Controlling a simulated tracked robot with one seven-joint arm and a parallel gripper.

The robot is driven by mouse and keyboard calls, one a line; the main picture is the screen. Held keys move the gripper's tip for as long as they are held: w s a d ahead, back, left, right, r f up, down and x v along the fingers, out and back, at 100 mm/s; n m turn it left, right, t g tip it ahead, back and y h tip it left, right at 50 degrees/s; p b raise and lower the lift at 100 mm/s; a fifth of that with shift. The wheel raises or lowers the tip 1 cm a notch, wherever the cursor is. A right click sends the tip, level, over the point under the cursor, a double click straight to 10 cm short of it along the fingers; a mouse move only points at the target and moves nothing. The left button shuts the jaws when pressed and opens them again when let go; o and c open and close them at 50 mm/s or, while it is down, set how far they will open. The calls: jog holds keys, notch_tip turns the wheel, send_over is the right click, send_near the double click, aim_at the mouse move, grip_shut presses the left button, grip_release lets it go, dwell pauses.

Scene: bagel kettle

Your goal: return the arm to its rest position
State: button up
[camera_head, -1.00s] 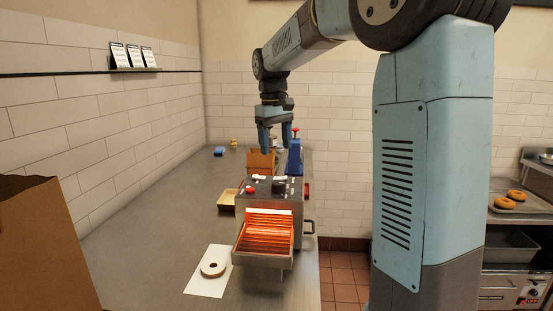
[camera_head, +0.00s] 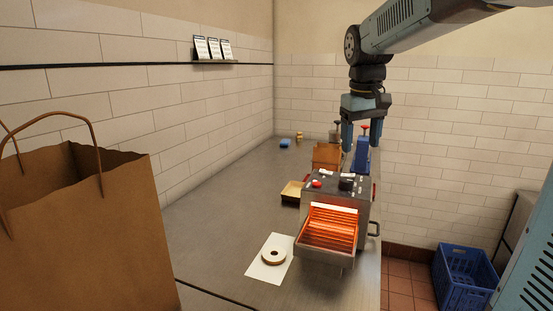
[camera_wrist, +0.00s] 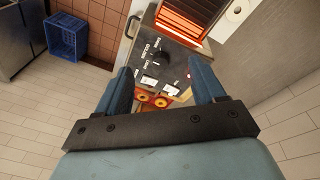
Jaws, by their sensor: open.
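My gripper (camera_head: 362,138) hangs from my arm in the head view, pointing down above the back of the grey toaster machine (camera_head: 290,215). Its two blue fingers are apart with nothing between them. In the wrist view my gripper (camera_wrist: 160,85) is also open and empty, with the machine's control panel (camera_wrist: 155,55) below and beyond the fingers. The machine's front tray glows orange (camera_head: 328,228). A bagel (camera_head: 273,256) lies on a white sheet (camera_head: 262,272) on the counter in front of the machine.
A brown paper bag (camera_head: 85,230) stands at the near left. A blue crate (camera_head: 462,278) sits on the floor at right. The counter's left middle (camera_head: 215,220) is clear.

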jog(key=s+d+f+m+t, duration=0.1)
jog(key=s+f, duration=0.3)
jog(key=s, duration=0.6)
jog(key=s+d+f+m+t, duration=0.1)
jog(key=s+f+t, duration=0.2)
jog(key=s, duration=0.7)
jog(key=shift+s+f+m+y, duration=0.35)
jog(key=shift+f+m+y, duration=0.05)
jog(key=shift+f, duration=0.1)
